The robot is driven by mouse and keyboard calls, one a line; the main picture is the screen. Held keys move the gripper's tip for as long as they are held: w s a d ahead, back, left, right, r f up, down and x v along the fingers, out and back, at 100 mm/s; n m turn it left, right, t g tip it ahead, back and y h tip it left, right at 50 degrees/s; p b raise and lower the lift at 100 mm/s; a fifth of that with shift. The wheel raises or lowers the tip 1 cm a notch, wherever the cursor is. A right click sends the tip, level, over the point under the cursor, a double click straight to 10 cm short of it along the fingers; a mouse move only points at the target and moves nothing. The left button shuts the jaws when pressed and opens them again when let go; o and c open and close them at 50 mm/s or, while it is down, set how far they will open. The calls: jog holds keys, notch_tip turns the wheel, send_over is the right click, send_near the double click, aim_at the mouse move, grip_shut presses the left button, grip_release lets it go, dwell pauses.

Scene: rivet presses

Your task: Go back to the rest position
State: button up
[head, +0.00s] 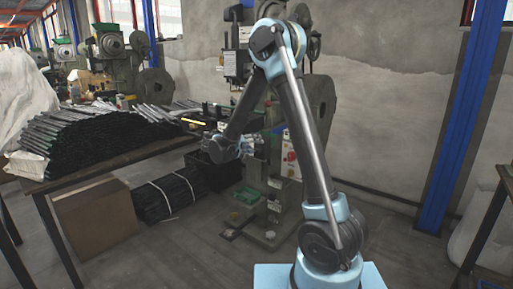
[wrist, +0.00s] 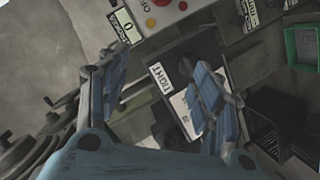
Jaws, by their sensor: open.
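My gripper (head: 255,145) is at the end of my bent arm, in front of the green rivet press (head: 258,198) in the head view. It is small there and partly merges with the press behind it. In the wrist view my gripper (wrist: 155,92) has its two blue-padded fingers spread wide apart with nothing between them. Behind the fingers is the press body with a white "TIGHT" label (wrist: 161,78) and a control panel with a red button (wrist: 183,5). The red button also shows in the head view (head: 291,157), right of my gripper.
A table (head: 115,161) with stacked dark metal bars (head: 85,130) stands at left. Below it are a cardboard box (head: 95,215) and a bundle of bars (head: 168,197). A black crate (head: 212,172) sits beside the press. A blue post (head: 455,130) stands at right, with open floor before it.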

jog(key=s+d+r+g+y, duration=0.2)
jog(key=s+d+g+y, duration=0.3)
jog(key=s+d, duration=1.5)
jog(key=s+f+g+y, duration=0.1)
jog(key=s+f, duration=0.3)
jog(key=s, duration=0.7)
jog(key=s+d+f+m+g+y, duration=0.1)
jog(key=s+f+y, duration=0.3)
jog(key=s, duration=0.7)
jog(key=shift+s+f+g, duration=0.35)
jog(key=shift+f+g, duration=0.1)
jog(key=shift+g, duration=0.15)
